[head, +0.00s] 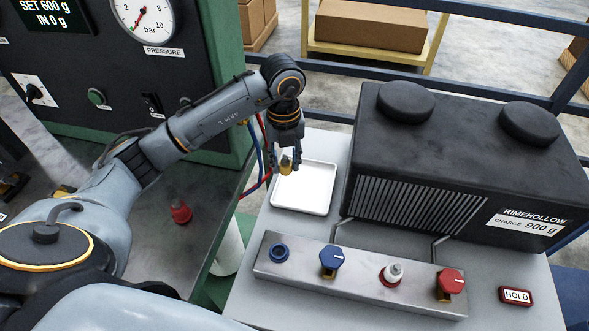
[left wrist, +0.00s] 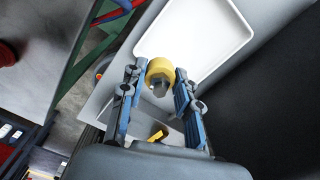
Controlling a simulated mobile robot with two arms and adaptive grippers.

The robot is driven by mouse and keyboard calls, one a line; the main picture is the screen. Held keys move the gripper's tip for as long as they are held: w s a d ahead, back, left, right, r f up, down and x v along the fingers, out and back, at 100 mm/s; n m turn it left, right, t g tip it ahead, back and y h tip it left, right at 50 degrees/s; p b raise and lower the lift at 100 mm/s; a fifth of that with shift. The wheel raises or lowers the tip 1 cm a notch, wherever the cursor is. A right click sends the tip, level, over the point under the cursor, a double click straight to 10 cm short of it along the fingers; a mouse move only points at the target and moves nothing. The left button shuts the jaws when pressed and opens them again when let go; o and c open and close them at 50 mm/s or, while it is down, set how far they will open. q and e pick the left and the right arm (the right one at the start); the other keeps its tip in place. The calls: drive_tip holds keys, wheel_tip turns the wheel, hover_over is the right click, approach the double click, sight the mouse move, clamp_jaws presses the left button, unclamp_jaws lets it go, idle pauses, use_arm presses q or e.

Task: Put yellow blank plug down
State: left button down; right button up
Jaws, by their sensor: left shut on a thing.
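The yellow blank plug (head: 286,166) is held between the fingers of my left gripper (head: 285,160), which is shut on it. In the left wrist view the plug (left wrist: 160,76) shows a yellow round end and a grey metal part between the blue fingers (left wrist: 157,95), near the edge of the tray (left wrist: 222,62). I cannot tell whether the plug touches the tray. My right gripper is not in view.
A black unit (head: 455,165) marked RIMEHOLLOW stands right of the tray. In front is a metal manifold (head: 350,283) with a blue port (head: 279,252), a blue knob (head: 333,261), a white-topped fitting (head: 393,272) and a red knob (head: 450,284). A red plug (head: 181,212) sits on the left bench.

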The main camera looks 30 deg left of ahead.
use_arm(q)
drive_tip(key=w+f, duration=0.4)
drive_tip(key=f, duration=0.1)
drive_tip(key=shift+p, duration=0.3)
drive_tip(key=shift+w+f, duration=0.15)
drive_tip(key=shift+f, duration=0.25)
wheel_tip(320, 180, down, 2)
drive_tip(key=shift+f+p, duration=0.1)
drive_tip(key=shift+p, duration=0.55)
drive_tip(key=shift+f, duration=0.3)
drive_tip(key=shift+a, duration=0.1)
drive_tip(key=shift+f, duration=0.1)
drive_tip(key=c, duration=1)
unclamp_jaws()
